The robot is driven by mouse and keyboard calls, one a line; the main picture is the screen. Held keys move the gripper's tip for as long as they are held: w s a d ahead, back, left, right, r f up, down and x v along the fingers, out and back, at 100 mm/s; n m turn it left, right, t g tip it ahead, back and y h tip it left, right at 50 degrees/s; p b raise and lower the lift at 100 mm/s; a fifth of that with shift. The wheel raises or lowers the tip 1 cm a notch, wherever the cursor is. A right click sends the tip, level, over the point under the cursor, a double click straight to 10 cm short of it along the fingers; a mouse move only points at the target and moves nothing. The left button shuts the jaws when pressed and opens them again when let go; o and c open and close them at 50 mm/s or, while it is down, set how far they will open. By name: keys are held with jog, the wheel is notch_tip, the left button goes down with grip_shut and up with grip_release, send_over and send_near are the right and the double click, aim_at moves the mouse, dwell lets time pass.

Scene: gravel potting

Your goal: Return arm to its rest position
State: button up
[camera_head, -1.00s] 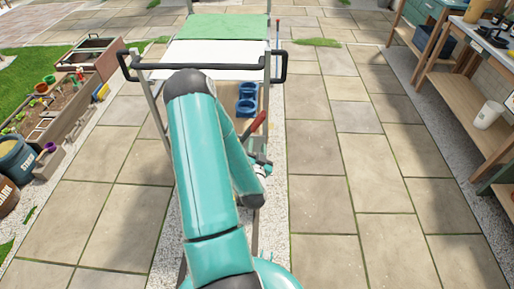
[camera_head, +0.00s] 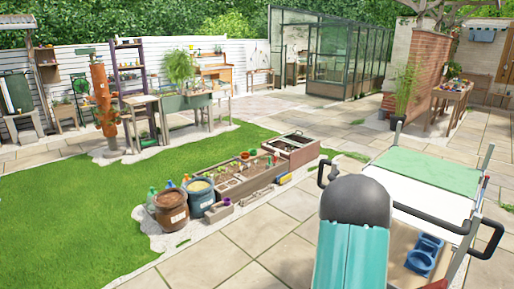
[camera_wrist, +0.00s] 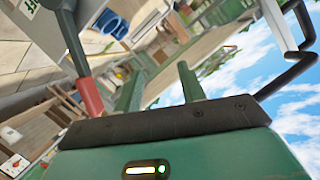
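In the head view my teal arm rises at the lower right, bent with its dark elbow uppermost. My gripper is hidden there. In the wrist view my gripper (camera_wrist: 160,88) shows two green fingers standing apart, with nothing visible between them. A grey rod with a red end (camera_wrist: 88,97) lies left of the fingers, close to the palm edge. I cannot tell whether it touches the gripper.
A cart (camera_head: 432,204) with a white and green top and black handles stands close to my arm. A blue double holder (camera_head: 424,255) sits on its lower shelf. Planters (camera_head: 240,180) and barrels (camera_head: 171,208) stand left. Paving between is clear.

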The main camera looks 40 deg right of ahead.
jog(key=w+a+r+n+t+y, duration=0.1)
jog(key=w+a+r+n+y, duration=0.1)
jog(key=w+a+r, duration=0.3)
jog(key=w+a+r+n+t+y, duration=0.1)
jog(key=w+a+y, duration=0.1)
jog(key=w+a, duration=0.3)
jog(key=w+a+r+n+t+y, duration=0.1)
jog(key=w+a+r+n+y, duration=0.2)
jog(key=a, duration=0.4)
jog(key=w+a+r+n+y, duration=0.1)
jog(key=w+a+r+n, duration=0.2)
jog(key=w+a+r, duration=0.35)
jog(key=s+a+r+n+y, duration=0.2)
jog(key=s+a+n, duration=0.1)
jog(key=a, duration=0.6)
jog(key=s+a+r+n+y, duration=0.2)
jog(key=a+n, duration=0.1)
jog(key=a, duration=0.5)
jog(key=s+a+r+n+g+y, duration=0.1)
jog(key=s+a+n, duration=0.1)
jog(key=s+a, duration=0.3)
jog(key=s+a+r+n+g+y, duration=0.1)
jog(key=s+a+r+n, duration=0.1)
jog(key=s+a, duration=0.3)
jog(key=shift+s+r+n+g, duration=0.25)
jog(key=shift+s+n+g, duration=0.15)
jog(key=shift+d, duration=0.25)
jog(key=shift+c, duration=0.4)
